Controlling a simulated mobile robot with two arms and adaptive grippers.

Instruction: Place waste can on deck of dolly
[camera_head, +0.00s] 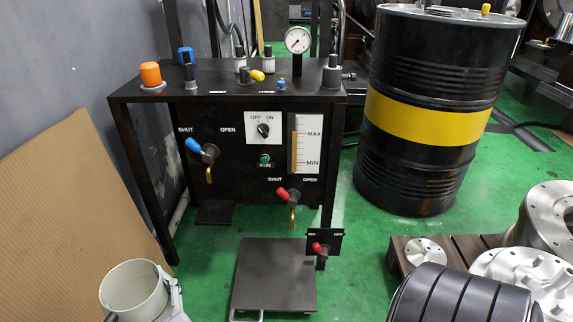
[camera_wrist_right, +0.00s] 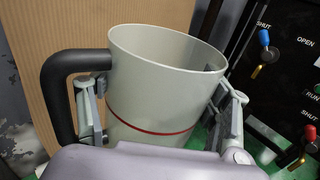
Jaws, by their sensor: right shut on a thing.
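The waste can (camera_head: 131,293) is a pale grey open-topped can at the bottom left of the head view. In the right wrist view the can (camera_wrist_right: 150,95) shows a thin red band and a black handle on its left side. My right gripper (camera_wrist_right: 160,108) is shut on the can, with one finger on each side of its wall. Its base is hidden. The dolly (camera_head: 273,276) has a flat dark deck, low on the green floor to the right of the can. The deck is bare. My left gripper is not in view.
A black hydraulic stand (camera_head: 225,115) with valves and a gauge stands behind the dolly. A drum (camera_head: 430,110) and metal flanges (camera_head: 520,275) are to the right. Cardboard (camera_head: 70,215) leans at the left.

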